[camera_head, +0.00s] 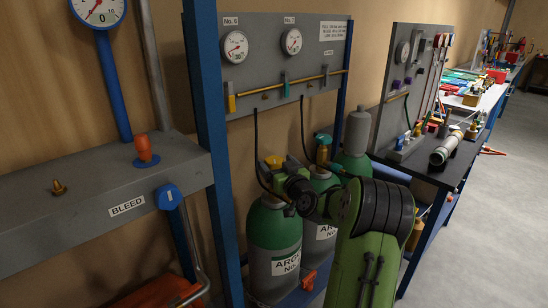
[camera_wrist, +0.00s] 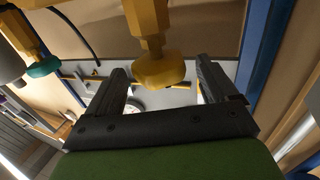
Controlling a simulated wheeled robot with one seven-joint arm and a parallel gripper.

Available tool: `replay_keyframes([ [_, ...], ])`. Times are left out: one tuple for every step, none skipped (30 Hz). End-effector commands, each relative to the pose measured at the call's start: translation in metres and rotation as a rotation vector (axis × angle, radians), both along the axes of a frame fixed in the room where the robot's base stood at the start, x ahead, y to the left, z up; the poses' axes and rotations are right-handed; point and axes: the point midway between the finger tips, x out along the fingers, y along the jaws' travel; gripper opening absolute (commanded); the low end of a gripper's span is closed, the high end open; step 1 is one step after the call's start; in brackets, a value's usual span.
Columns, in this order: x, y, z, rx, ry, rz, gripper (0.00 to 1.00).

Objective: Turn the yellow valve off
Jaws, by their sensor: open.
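The yellow valve (camera_head: 273,161) sits on top of the nearer green gas cylinder (camera_head: 272,222), partly hidden by my arm in the head view. In the wrist view its rounded yellow knob (camera_wrist: 160,70) and faceted neck show close up, between my two dark fingers. My gripper (camera_wrist: 161,77) is open, with one finger on each side of the knob. A gap shows on both sides, so neither finger appears to touch it. In the head view my gripper (camera_head: 284,181) is at the cylinder top, and its fingertips are hard to make out.
A second cylinder with a teal valve (camera_head: 323,139) stands just right; a teal knob (camera_wrist: 43,67) also shows in the wrist view. Black hoses (camera_head: 257,150) hang from the gauge panel (camera_head: 264,62) behind. A blue post (camera_head: 212,130) stands left. Grey floor (camera_head: 480,230) is open at right.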

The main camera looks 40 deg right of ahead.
Motion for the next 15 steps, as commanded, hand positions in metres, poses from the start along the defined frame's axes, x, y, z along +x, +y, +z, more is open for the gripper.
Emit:
replay_keyframes([
  [0.009,-0.002,0.001,0.000,-0.001,0.002,0.86],
  [0.014,-0.004,0.001,0.000,-0.002,0.002,0.86],
  [0.019,-0.006,0.000,0.000,-0.001,0.002,0.86],
  [0.022,-0.006,0.000,0.000,-0.001,0.002,0.86],
  [0.024,-0.008,0.000,0.000,-0.001,0.001,0.86],
  [0.026,-0.009,0.000,0.001,0.000,0.000,0.86],
  [0.027,-0.009,-0.001,0.002,0.000,-0.001,0.86],
  [0.028,-0.009,-0.001,0.002,0.000,-0.001,0.86],
  [0.028,-0.009,-0.001,0.002,0.000,-0.001,0.86],
  [0.028,-0.009,-0.001,0.002,0.000,-0.001,0.86],
  [0.028,-0.009,-0.001,0.002,0.000,-0.001,0.86],
  [0.028,-0.009,-0.001,0.002,0.000,-0.001,0.86],
  [0.028,-0.009,-0.001,0.002,0.000,-0.001,0.86],
  [0.028,-0.009,-0.001,0.002,0.000,-0.001,0.86],
  [0.028,-0.009,-0.001,0.002,0.000,-0.001,0.80],
])
